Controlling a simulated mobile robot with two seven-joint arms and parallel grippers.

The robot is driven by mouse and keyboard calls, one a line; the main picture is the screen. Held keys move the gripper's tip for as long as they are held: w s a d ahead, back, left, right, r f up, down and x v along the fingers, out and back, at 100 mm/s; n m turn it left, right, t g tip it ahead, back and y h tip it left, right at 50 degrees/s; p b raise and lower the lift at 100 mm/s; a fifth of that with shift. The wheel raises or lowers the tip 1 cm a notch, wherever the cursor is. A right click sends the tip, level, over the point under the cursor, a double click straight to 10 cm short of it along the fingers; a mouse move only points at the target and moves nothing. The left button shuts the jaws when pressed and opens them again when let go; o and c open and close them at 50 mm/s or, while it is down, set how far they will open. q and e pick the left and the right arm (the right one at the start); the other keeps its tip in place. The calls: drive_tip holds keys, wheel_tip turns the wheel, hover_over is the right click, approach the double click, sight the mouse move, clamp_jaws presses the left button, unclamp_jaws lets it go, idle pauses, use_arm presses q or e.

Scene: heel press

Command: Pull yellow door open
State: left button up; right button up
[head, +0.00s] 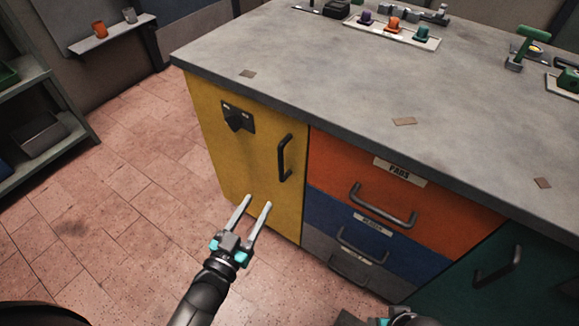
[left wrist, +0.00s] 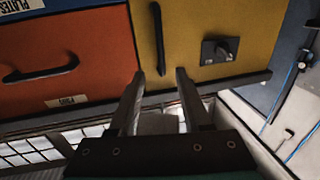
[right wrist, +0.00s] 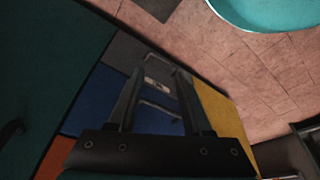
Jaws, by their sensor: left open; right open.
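The yellow door (head: 232,158) is on the left of the workbench front and looks closed. My left gripper (head: 258,202) is open and empty, in front of the door's lower part, below the handle in the head view.
Right of the door are an orange drawer (head: 340,173), a blue drawer (head: 325,214) and a grey drawer (head: 325,256), with a teal panel (head: 530,262) farther right. The worktop (head: 300,60) overhangs them. Tiled floor (head: 120,190) is clear left of the door. A shelf (head: 50,125) stands far left.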

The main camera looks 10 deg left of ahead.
sight(280, 165)
use_arm(q)
drive_tip(key=w+b, duration=0.1)
drive_tip(key=w, duration=0.3)
drive_tip(key=w+d+b, duration=0.1)
drive_tip(key=w+b, duration=0.1)
drive_tip(key=w, duration=0.2)
drive_tip(key=w+d+b, duration=0.1)
drive_tip(key=w, duration=0.4)
drive_tip(key=shift+f+b, duration=0.1)
drive_tip(key=shift+b, duration=0.25)
drive_tip(key=shift+w, duration=0.7)
use_arm(e)
wheel_tip(280, 165, up, 10)
drive_tip(key=w+a+t, duration=0.1)
drive_tip(key=w+t, duration=0.1)
drive_tip(key=shift+f, duration=0.15)
use_arm(q)
clamp_jaws()
